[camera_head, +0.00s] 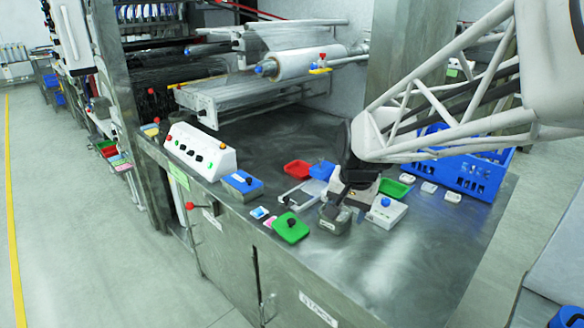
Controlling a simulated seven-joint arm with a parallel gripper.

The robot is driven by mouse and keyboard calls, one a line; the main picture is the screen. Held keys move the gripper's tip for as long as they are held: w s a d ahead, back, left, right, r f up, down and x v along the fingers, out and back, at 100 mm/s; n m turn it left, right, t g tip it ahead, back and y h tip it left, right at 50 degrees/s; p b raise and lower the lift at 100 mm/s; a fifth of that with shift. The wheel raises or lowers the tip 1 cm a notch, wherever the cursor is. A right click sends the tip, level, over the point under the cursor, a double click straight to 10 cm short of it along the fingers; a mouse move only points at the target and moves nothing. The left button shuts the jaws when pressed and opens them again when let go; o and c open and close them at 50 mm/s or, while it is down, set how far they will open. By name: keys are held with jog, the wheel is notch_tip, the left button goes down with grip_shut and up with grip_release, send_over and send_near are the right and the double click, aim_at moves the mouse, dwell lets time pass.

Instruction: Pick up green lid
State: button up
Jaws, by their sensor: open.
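The green lid (290,232) is a flat square piece with a dark knob on top. It lies on the steel table near its front edge. My gripper (339,207) points down over a small grey box (335,222), to the right of the lid and apart from it. Its jaws are open and no object shows between them. The fingertips are small and dark here, and I cannot tell whether they touch the grey box.
A red tray (297,169), a blue item (322,170), a white box (386,213) and a green tray (394,188) surround my gripper. A blue crate (480,172) stands behind right. A white button panel (200,150) and blue-topped box (241,185) stand left. The table's front right is bare.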

jog(key=w+a+f+m, duration=0.1)
jog(key=w+a+f, duration=0.2)
jog(key=w, duration=0.3)
jog(key=w+a+f+m, duration=0.2)
jog(key=w+a+f, duration=0.15)
jog(key=w, duration=0.35)
jog(key=m, duration=0.2)
send_over(292, 221)
jog(key=s+d, duration=0.1)
jog(key=s+x, duration=0.1)
jog(key=x, duration=0.6)
jog(key=shift+s+d+f+y, duration=0.15)
jog(key=shift+d+f+y, duration=0.2)
jog(key=shift+f, duration=0.1)
jog(key=shift+f+g, duration=0.1)
jog(key=shift+g, duration=0.2)
jog(key=shift+x, duration=1.15)
jog(key=shift+f, duration=0.1)
jog(key=shift+x, duration=2.5)
